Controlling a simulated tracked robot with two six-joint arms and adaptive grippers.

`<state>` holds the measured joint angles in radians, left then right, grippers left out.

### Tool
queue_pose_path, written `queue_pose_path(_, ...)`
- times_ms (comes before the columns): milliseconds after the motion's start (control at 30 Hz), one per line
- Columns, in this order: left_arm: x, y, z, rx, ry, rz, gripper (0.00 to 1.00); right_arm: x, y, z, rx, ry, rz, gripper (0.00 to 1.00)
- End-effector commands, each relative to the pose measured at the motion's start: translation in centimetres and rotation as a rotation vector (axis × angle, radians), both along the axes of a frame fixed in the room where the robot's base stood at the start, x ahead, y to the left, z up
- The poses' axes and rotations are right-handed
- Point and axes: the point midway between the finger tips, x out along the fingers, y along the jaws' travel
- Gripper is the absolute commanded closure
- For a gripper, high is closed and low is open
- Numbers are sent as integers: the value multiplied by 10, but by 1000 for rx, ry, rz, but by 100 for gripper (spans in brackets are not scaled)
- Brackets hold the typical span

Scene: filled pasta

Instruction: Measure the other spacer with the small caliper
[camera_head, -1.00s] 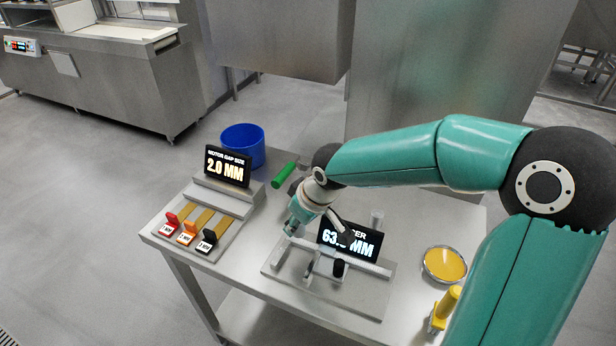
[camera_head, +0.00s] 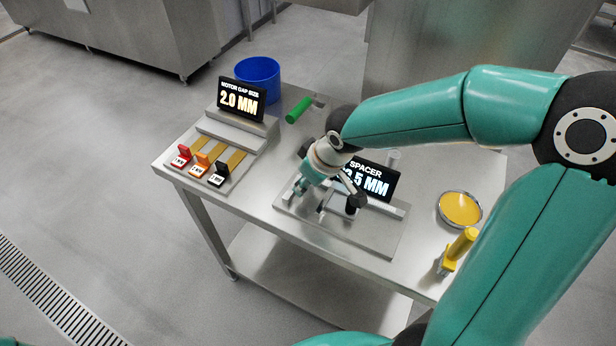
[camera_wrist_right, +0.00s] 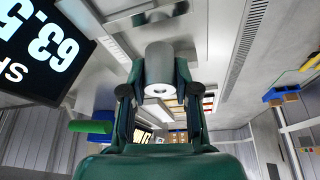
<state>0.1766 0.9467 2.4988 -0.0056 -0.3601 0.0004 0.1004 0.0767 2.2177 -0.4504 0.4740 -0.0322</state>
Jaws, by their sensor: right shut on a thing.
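My right gripper (camera_head: 302,186) is low over the left end of the caliper's grey base plate (camera_head: 375,238). In the right wrist view its fingers (camera_wrist_right: 160,100) are shut on a grey metal cylinder with a hole in its end, the spacer (camera_wrist_right: 158,62). The caliper has a grey bar and a black knob (camera_head: 356,203). Its display (camera_head: 372,182) reads "SPACER" and "3.5 MM" with the first digit covered by my arm; the right wrist view shows "63.5" on the display (camera_wrist_right: 42,45). I cannot tell whether the spacer touches the caliper jaws. My left gripper is out of view.
A stepped grey stand with a "MOTOR GAP SIZE 2.0 MM" display (camera_head: 241,100) and red, orange and black tagged pieces (camera_head: 202,163) is at left. A green cylinder (camera_head: 299,110), yellow dish (camera_head: 459,208) and yellow-handled tool (camera_head: 460,246) lie around. A blue bin (camera_head: 258,76) is behind.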

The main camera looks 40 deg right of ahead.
Motion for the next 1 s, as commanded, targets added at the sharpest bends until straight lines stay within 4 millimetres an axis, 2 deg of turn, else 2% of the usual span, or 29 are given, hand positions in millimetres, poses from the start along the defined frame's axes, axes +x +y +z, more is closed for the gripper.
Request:
queue_pose_path(133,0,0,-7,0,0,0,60,0,0,-9,0,-1,0,100)
queue_pose_path(600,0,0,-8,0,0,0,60,0,0,-10,0,-1,1,100)
queue_pose_path(1000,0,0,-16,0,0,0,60,0,0,-18,0,-1,1,100)
